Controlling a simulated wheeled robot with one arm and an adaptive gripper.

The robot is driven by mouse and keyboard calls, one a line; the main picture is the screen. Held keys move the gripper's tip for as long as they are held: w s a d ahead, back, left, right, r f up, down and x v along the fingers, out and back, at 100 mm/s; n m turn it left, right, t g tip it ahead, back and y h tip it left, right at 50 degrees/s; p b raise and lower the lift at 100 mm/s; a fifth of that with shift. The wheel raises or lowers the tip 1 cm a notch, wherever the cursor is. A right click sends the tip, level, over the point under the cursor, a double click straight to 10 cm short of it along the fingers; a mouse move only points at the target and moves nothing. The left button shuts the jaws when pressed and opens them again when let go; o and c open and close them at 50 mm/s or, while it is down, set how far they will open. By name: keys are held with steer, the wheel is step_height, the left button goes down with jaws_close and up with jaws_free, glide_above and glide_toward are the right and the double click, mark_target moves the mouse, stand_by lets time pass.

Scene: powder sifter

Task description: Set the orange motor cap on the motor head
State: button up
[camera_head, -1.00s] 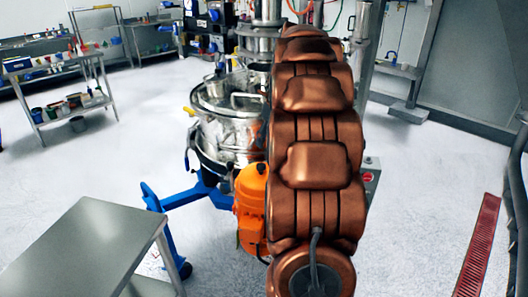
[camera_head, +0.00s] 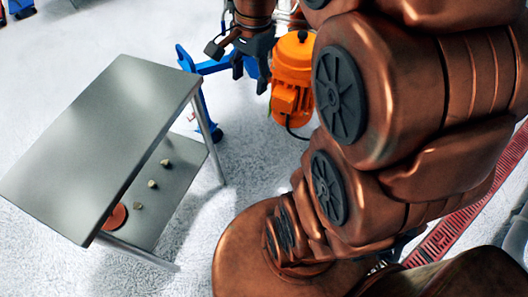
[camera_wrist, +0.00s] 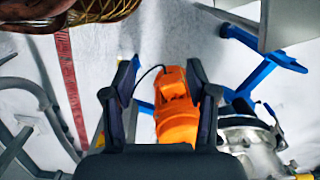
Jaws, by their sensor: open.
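The orange motor (camera_head: 292,88) stands right of centre-top in the head view, with a rounded orange top and a small dark knob. The rounded top looks like the motor cap (camera_head: 295,55); I cannot tell whether it is a separate, seated piece. My gripper (camera_head: 250,70) is open and empty, just left of the motor, its dark fingers pointing down. In the wrist view the open fingers of my gripper (camera_wrist: 163,88) frame the orange motor (camera_wrist: 176,118), which shows between and beyond them. Its underside is hidden there.
A grey metal table (camera_head: 105,125) stands at left; its lower shelf (camera_head: 172,205) holds a reddish disc (camera_head: 115,217) and several small pale pieces. A blue stand leg (camera_head: 212,66) lies behind my gripper. The steel sifter (camera_wrist: 250,143) is at lower right in the wrist view.

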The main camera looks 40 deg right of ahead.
steer(key=s+a+f+n+g, duration=0.1)
steer(key=s+a+f+n, duration=0.1)
steer(key=s+a+n, duration=0.2)
steer(key=s+a+f+n+g+h, duration=0.1)
steer(key=s+a+f+n, duration=0.2)
steer(key=s+n, duration=0.8)
steer(key=shift+s+a+f, duration=0.35)
steer(key=shift+s+a, duration=0.25)
steer(key=shift+a, duration=0.15)
